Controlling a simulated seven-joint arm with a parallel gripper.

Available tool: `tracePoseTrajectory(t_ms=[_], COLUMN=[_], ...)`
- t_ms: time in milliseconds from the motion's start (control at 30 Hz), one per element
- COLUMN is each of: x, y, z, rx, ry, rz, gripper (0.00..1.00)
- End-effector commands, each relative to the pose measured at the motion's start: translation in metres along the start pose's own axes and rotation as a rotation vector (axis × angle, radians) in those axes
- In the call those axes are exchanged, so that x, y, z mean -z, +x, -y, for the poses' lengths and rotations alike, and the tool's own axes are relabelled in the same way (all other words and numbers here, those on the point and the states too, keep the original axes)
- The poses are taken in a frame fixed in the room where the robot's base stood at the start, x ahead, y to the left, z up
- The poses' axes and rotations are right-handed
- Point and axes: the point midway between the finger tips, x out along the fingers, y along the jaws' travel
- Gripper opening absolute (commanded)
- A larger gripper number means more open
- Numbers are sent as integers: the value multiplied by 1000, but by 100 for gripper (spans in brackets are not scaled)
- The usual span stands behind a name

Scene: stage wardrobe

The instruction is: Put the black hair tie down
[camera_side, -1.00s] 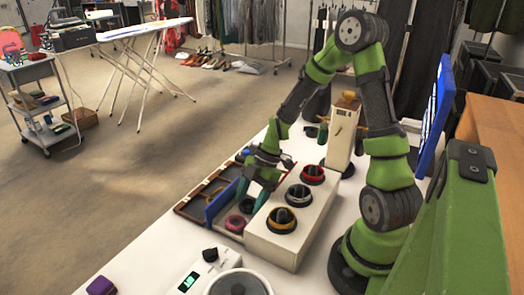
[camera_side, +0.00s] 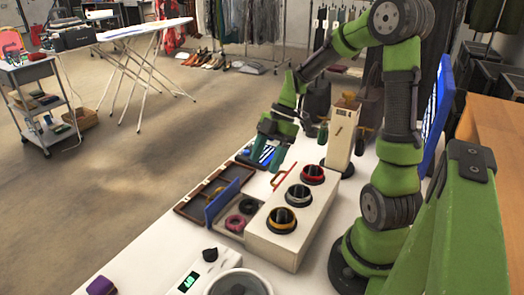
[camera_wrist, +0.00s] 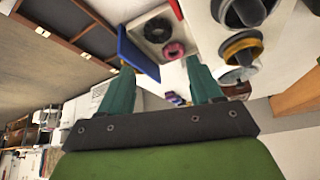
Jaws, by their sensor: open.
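The black hair tie (camera_side: 249,206) lies in a small light compartment, just behind the pink hair tie (camera_side: 235,223). In the wrist view the black hair tie (camera_wrist: 158,30) and the pink hair tie (camera_wrist: 174,50) lie side by side, and both look whole and uncovered. The compartment is between a blue upright panel (camera_side: 221,203) and a white block (camera_side: 262,238). My gripper (camera_side: 274,158) is raised above and behind the compartment. In the wrist view its two green fingers (camera_wrist: 160,82) are spread with nothing between them.
The white block carries three black holders with red, silver and gold rings (camera_side: 282,217). A brown divided tray (camera_side: 188,208) lies left of the blue panel. A cream post (camera_side: 342,138) stands behind the block.

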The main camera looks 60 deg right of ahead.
Motion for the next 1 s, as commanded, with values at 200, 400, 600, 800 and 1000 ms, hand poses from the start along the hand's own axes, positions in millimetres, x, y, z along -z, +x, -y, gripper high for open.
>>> tracePoseTrajectory(t_ms=[200, 400, 600, 800, 1000], x=[41, 82, 116, 134, 139], y=[-12, -27, -42, -51, -54], z=[20, 49, 80, 104, 112], rx=[-99, -302, -473, -510, -500], ry=[293, 671, 1035, 1305, 1411], rz=[138, 148, -27, -241, -326], gripper=[64, 64, 64, 64, 64])
